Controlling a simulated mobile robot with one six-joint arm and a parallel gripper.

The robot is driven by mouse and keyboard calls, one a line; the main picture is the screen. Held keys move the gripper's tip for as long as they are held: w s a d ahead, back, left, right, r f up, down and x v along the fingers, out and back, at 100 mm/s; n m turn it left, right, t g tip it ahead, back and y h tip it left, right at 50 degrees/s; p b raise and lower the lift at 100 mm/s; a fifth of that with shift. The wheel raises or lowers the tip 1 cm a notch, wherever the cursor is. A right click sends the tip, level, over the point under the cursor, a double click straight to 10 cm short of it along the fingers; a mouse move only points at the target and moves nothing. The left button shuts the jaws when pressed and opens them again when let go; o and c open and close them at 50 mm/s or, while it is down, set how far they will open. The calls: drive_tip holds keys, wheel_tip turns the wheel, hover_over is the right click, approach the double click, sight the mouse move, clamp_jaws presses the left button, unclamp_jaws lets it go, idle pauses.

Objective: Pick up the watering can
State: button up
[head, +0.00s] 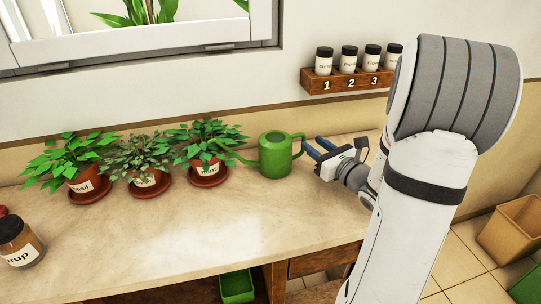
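A green watering can (274,158) stands upright on the counter, right of the potted plants. Its spout points left toward the nearest plant and its handle is on the right. My gripper (312,149) is just right of the can, with its two blue fingers spread apart and pointing left at the handle side. The fingers look empty. From this view I cannot tell whether a fingertip touches the handle.
Three labelled potted plants on saucers, basil (85,182), a middle one (147,176) and mint (208,168), stand left of the can. A jar (20,244) is at the far left. A wooden rack (345,81) with jars hangs above. The counter front (200,232) is clear.

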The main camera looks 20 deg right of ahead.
drive_tip(key=x, duration=0.6)
drive_tip(key=shift+a, duration=0.4)
drive_tip(key=shift+c, duration=0.4)
clamp_jaws()
